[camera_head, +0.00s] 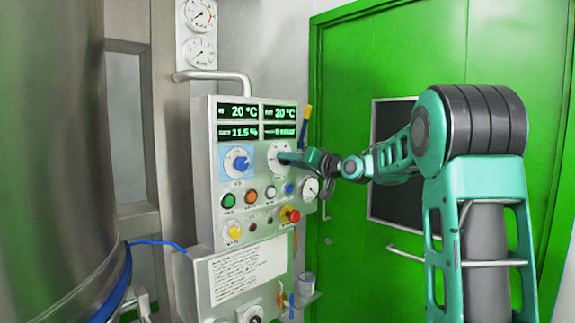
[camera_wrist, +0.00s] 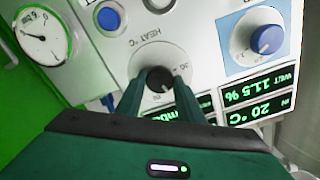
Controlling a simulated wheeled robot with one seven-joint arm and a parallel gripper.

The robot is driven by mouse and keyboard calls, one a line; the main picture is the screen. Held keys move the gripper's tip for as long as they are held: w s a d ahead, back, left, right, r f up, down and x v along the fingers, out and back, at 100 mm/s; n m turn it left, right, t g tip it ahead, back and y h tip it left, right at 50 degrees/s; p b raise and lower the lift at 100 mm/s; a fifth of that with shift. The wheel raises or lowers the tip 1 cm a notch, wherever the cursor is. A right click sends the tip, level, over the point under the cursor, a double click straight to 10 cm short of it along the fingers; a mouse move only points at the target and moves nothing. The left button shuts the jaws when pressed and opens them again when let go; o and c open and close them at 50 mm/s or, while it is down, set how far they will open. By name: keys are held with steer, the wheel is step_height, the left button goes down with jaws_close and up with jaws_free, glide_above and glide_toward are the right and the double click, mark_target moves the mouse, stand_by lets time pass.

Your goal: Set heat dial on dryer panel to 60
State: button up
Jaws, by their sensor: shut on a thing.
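The dryer panel (camera_head: 258,145) is a light grey box with green displays along its top. The heat dial (camera_wrist: 159,79) has a black knob on a round white scale marked "HEAT °C". It sits in the right half of the panel in the head view, on its white scale (camera_head: 276,157). My gripper (camera_wrist: 160,86) is shut on the black knob, one finger on each side. In the head view my gripper (camera_head: 287,158) reaches the dial from the right and partly hides it. The knob's pointer and exact setting cannot be read. The displays read 20 °C and 11.5 %.
A blue knob (camera_head: 237,160) on a blue plate is left of the heat dial. Below are several coloured buttons, a gauge (camera_head: 309,189) and a red emergency stop (camera_head: 291,215). A steel vessel (camera_head: 60,160) stands at left. A green door (camera_head: 350,60) is behind my arm.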

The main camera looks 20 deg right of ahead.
steer(key=shift+d+f+m, duration=0.1)
steer(key=shift+f+m, duration=0.05)
steer(key=shift+m, duration=3.3)
steer(key=shift+d+f+m, duration=0.1)
steer(key=shift+m, duration=3.4)
steer(key=shift+f+m, duration=0.15)
steer(key=shift+m, duration=3.3)
steer(key=o, duration=1.1)
steer(key=shift+c, duration=0.2)
steer(key=shift+a+r, duration=0.1)
steer(key=shift+r, duration=0.1)
steer(key=v, duration=1)
steer(key=shift+s, duration=0.35)
steer(key=shift+f, duration=0.1)
